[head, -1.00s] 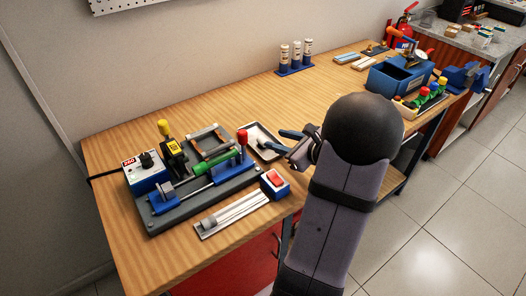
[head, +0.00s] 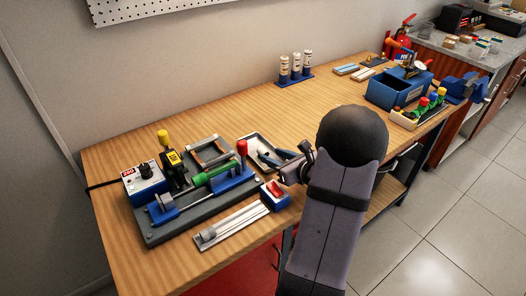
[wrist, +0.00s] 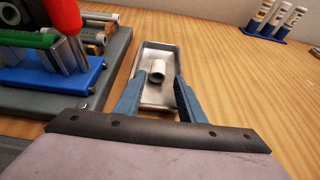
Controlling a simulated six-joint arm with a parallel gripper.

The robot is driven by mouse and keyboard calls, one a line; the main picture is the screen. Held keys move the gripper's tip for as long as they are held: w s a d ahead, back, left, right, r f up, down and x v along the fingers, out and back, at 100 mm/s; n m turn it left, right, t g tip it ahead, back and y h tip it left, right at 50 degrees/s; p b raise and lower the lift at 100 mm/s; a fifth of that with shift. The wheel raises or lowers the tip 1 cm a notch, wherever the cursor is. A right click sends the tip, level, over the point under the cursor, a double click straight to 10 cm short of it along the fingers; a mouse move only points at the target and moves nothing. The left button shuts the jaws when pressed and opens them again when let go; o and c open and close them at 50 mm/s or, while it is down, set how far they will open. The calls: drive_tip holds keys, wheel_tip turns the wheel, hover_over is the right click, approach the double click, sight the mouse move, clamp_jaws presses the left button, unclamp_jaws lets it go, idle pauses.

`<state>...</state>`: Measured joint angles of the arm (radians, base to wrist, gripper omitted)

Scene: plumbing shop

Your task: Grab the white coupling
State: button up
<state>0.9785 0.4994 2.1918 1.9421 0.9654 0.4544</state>
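The white coupling (wrist: 157,71) is a short, pale, hollow cylinder. In the wrist view it lies in a shallow metal tray (wrist: 140,56), ahead of my gripper and between the lines of its two fingers. My gripper (wrist: 155,88) has two blue fingers, spread apart with nothing between them. In the head view my gripper (head: 272,159) is at the near right side of the tray (head: 247,141). The coupling is too small and too covered by the fingers to make out clearly there.
Left of the tray stands a grey fixture (head: 205,208) with a red-topped post (head: 241,148) close to the gripper. A blue box with a red switch (head: 274,195) stands in front. White bottles in a blue rack (head: 294,79) stand at the back. The bench behind the tray is clear.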

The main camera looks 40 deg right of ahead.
sight(269, 154)
drive_tip(key=shift+p+x, duration=0.35)
drive_tip(key=shift+x, duration=1.45)
drive_tip(key=shift+f, duration=0.1)
drive_tip(key=c, duration=0.9)
